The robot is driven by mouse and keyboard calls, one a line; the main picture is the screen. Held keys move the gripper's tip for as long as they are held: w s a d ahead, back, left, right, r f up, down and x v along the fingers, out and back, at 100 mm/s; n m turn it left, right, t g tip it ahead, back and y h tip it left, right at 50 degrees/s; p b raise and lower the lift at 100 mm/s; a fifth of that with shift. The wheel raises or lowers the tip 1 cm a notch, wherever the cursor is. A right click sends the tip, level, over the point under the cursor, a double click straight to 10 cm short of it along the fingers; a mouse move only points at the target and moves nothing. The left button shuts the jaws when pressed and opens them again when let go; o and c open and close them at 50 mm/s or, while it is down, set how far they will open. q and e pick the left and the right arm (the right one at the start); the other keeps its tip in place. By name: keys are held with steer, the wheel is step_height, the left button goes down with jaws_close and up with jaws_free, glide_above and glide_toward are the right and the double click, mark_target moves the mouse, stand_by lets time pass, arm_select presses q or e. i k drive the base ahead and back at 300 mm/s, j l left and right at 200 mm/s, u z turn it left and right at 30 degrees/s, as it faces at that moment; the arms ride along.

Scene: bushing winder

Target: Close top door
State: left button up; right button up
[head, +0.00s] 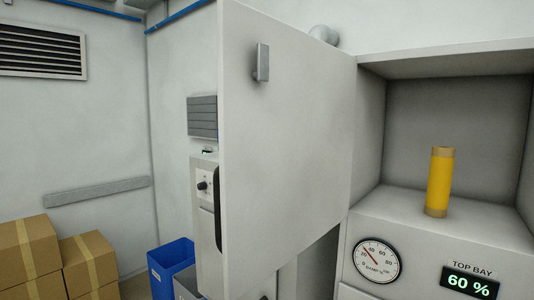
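The top door (290,150) is a large light grey panel, swung open to the left of the top bay. A small grey handle (262,62) sticks out near its upper free edge. The top bay (420,110) is an open grey compartment at the right. A yellow cylinder with brown ends (439,182) stands upright on its floor. Neither of my grippers shows in the head view.
Below the bay are a round dial gauge (376,260) and a "TOP BAY" display (470,281) reading 60 %. Behind the door's free edge stand a grey machine (204,195) and a blue bin (172,268). Cardboard boxes (28,250) are stacked at the lower left.

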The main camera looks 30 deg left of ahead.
mark_target(281, 180)
steer(key=j+z, duration=0.25)
steer(key=j, duration=0.45)
steer(key=j+z, duration=0.25)
steer(key=j, duration=0.4)
steer(key=k+j+z, duration=0.1)
steer(key=j+z, duration=0.15)
steer(key=j, duration=0.4)
